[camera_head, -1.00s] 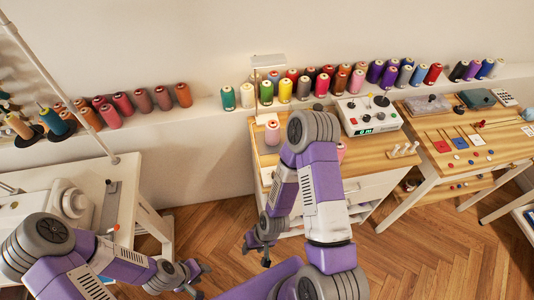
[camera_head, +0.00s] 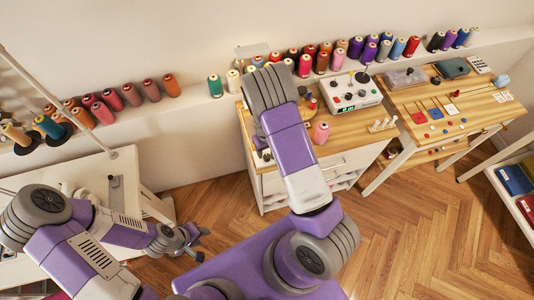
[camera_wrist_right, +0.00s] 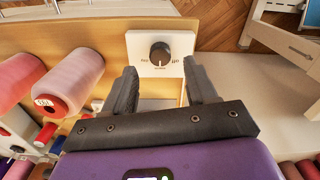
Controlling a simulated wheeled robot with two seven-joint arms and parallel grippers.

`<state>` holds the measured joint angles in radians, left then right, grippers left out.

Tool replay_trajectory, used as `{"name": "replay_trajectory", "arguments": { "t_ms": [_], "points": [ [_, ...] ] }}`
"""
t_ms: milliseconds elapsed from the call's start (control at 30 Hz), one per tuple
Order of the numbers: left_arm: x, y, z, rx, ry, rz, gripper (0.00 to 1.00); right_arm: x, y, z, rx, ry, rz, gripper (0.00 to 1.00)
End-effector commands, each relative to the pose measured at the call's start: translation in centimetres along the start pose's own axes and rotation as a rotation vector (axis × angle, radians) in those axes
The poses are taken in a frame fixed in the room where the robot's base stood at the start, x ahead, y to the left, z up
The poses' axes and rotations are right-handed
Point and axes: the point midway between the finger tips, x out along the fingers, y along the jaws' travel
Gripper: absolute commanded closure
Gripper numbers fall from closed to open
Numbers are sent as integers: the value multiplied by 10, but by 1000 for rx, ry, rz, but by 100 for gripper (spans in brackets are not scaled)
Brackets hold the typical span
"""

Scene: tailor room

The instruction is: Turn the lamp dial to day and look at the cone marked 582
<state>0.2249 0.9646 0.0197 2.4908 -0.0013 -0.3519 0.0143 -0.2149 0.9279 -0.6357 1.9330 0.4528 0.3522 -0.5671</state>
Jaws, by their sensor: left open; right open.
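In the right wrist view the lamp dial (camera_wrist_right: 160,54) is a round black knob on a white plate with small dark lettering on both sides, too small to read surely. My right gripper (camera_wrist_right: 160,68) is open, its two dark fingers on either side of the knob's line; contact with it is not visible. A pale pink cone (camera_wrist_right: 78,76) with a red base and a small white label lies left of the fingers; its number is unclear. In the head view the lamp's white head (camera_head: 252,50) shows above my right arm, which hides the dial. My left gripper (camera_head: 188,242) is open and empty, low at left.
A pink cone (camera_head: 320,132) stands on the wooden worktop beside a white control box (camera_head: 352,92) with a green display. Several coloured cones line the wall ledge. A second table (camera_head: 450,105) with small tools stands at right. The floor (camera_head: 400,235) in front is clear.

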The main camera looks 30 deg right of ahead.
Motion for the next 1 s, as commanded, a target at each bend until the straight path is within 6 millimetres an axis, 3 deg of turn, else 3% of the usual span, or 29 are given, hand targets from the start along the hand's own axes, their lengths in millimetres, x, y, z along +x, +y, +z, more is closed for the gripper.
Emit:
{"name": "replay_trajectory", "arguments": {
  "t_ms": [100, 300, 633, 1000],
  "points": [
    [2, -1, 0, 0, 0, 0, 57, 22, 1, 1, 2, -2, 0, 43],
    [3, -1, 0, 0, 0, 0, 57, 42, 0, 0, 1, 0, 0, 43],
    [3, -1, 0, 0, 0, 0, 57, 46, 0, 0, 0, 2, 0, 43],
    [3, -1, 0, 0, 1, 0, 57, 46, 0, 0, 0, 1, 0, 98]
  ]
}}
